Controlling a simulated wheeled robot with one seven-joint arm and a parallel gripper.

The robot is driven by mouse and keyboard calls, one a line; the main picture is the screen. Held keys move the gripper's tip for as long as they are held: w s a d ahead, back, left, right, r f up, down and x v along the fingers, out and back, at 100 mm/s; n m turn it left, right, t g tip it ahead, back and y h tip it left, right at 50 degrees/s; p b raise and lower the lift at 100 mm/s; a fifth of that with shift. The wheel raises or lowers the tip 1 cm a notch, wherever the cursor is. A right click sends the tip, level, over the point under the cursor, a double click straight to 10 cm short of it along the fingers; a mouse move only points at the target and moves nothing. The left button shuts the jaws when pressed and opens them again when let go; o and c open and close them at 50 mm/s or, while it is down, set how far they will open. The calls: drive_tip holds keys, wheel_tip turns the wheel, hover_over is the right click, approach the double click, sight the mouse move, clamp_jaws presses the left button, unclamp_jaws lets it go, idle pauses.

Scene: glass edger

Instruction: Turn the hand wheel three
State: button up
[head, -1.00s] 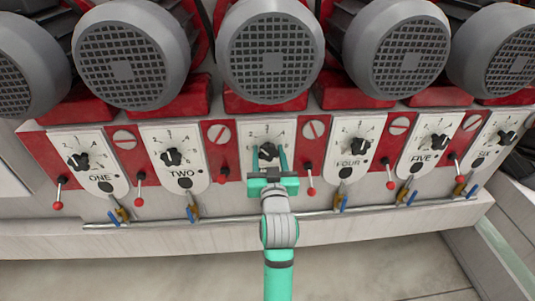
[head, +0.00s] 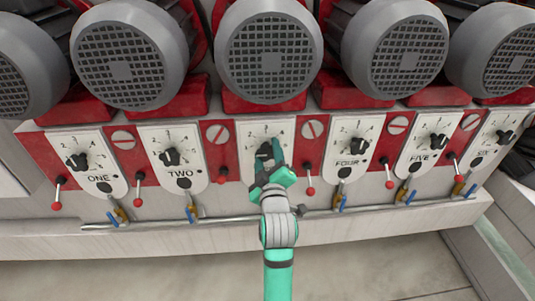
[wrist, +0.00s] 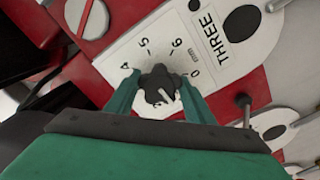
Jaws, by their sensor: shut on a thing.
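The hand wheel of unit three is a black knob on a white numbered dial plate (head: 287,128), between the plates marked TWO and FOUR in the head view. In the wrist view the black knob (wrist: 160,84) sits between my two green fingers, beside the label THREE (wrist: 208,40). My gripper (head: 270,153) is shut on the knob and covers most of it in the head view. My gripper is rolled, so the dial looks tilted in the wrist view.
Similar dials TWO (head: 171,157) and FOUR (head: 353,147) stand on either side. Red-tipped levers (head: 311,191) hang between the plates. Large grey motors (head: 270,55) overhang above. A pipe (head: 240,217) with blue-handled valves runs below.

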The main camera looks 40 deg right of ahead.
drive_tip(key=shift+f+n, duration=0.15)
drive_tip(key=shift+n, duration=0.45)
drive_tip(key=o, duration=1.1)
drive_tip(key=shift+c, duration=0.2)
drive_tip(key=shift+s, duration=0.1)
drive_tip(key=v, duration=1)
drive_tip(key=shift+s+a, duration=0.2)
drive_tip(key=shift+s, duration=0.1)
